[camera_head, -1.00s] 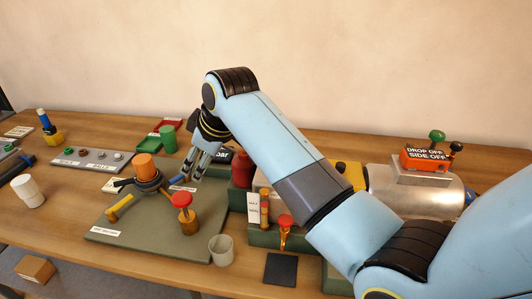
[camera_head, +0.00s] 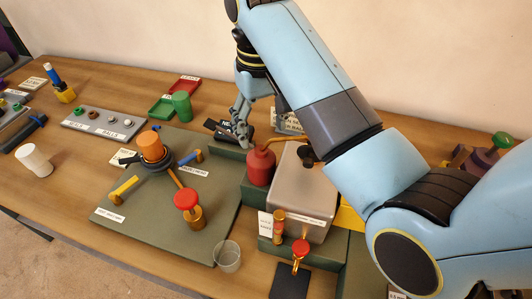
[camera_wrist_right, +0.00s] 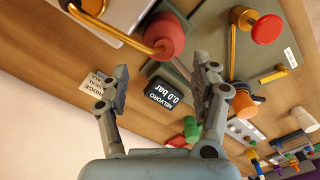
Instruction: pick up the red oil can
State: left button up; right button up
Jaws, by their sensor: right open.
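The red oil can (camera_head: 261,166) stands on the green base just right of the green board, beside a grey metal box. In the right wrist view the can (camera_wrist_right: 166,34) is near the top, with a thin copper-coloured spout. My right gripper (camera_head: 243,132) is open and empty, just behind and left of the can, apart from it. In the right wrist view its two fingers (camera_wrist_right: 160,88) are spread, with the can beyond their tips. My left gripper is not in view.
A black pressure display (camera_wrist_right: 164,94) lies between the fingers in the wrist view. The grey metal box (camera_head: 304,190) is close right of the can. A red-knobbed post (camera_head: 187,203) and an orange-topped valve (camera_head: 151,148) stand on the green board (camera_head: 150,225). A clear cup (camera_head: 227,256) is in front.

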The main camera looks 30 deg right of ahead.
aim_at(260, 149)
jog(key=f, duration=0.3)
jog(key=shift+s+a+f, duration=0.25)
jog(key=shift+a, duration=0.05)
jog(key=shift+d+f, duration=0.1)
jog(key=shift+f, duration=0.2)
notch_tip(260, 149, down, 4)
jog(key=shift+s+f+p, duration=0.1)
jog(key=shift+f+p, duration=0.15)
jog(key=shift+p, duration=0.55)
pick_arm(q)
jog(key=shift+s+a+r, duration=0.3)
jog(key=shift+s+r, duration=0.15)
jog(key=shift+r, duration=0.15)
pick_arm(e)
jog(key=shift+f, duration=0.25)
jog(key=c, duration=1)
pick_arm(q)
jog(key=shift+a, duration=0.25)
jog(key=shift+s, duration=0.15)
pick_arm(e)
jog(key=shift+r, duration=0.2)
